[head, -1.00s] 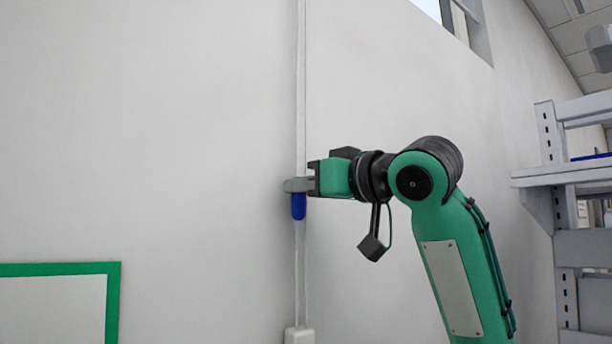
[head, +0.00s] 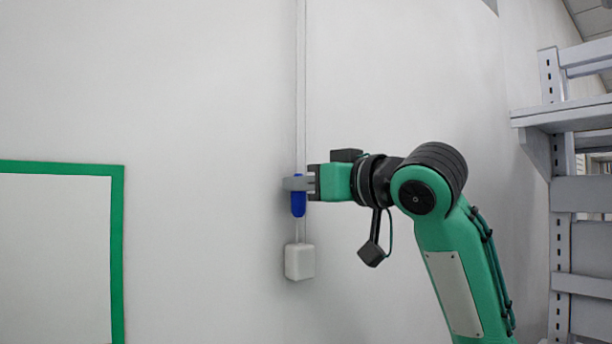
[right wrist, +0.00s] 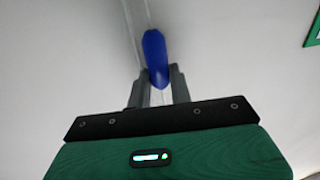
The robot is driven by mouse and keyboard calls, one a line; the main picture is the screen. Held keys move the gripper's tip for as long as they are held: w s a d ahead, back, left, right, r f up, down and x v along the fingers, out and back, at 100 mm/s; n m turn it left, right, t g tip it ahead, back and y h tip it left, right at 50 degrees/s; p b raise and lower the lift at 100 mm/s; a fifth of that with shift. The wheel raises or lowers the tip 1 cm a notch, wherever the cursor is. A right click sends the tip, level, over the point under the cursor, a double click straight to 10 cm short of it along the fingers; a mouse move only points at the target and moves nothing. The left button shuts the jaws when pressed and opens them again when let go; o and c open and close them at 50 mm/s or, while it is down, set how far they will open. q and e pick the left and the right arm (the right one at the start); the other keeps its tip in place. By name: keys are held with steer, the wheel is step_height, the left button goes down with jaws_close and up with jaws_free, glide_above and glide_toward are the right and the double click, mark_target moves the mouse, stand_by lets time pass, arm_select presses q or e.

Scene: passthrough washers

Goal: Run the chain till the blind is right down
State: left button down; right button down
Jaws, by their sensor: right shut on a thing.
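My right gripper (head: 297,183) is shut on the blue piece, whose lower part shows under the fingers. In the right wrist view the blue piece (right wrist: 155,55) stands out past the right gripper's two grey fingers (right wrist: 158,88). The blind itself cannot be made out. My left gripper is not in view.
A green-bordered white panel (head: 117,240) is on the wall at lower left. A grey metal shelf rack (head: 560,215) stands at the right, beyond my right arm. The wall around the chain is clear.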

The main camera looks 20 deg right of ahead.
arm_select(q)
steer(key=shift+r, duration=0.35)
arm_select(e)
steer(key=shift+f, duration=0.4)
steer(key=shift+a+f, duration=0.1)
steer(key=c, duration=1.2)
jaws_free()
steer(key=shift+c, duration=0.2)
arm_select(q)
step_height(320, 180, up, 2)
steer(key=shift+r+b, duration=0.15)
steer(key=shift+b, duration=0.4)
arm_select(e)
steer(key=v, duration=1.3)
steer(key=shift+s+d, duration=0.3)
steer(key=shift+r, duration=0.25)
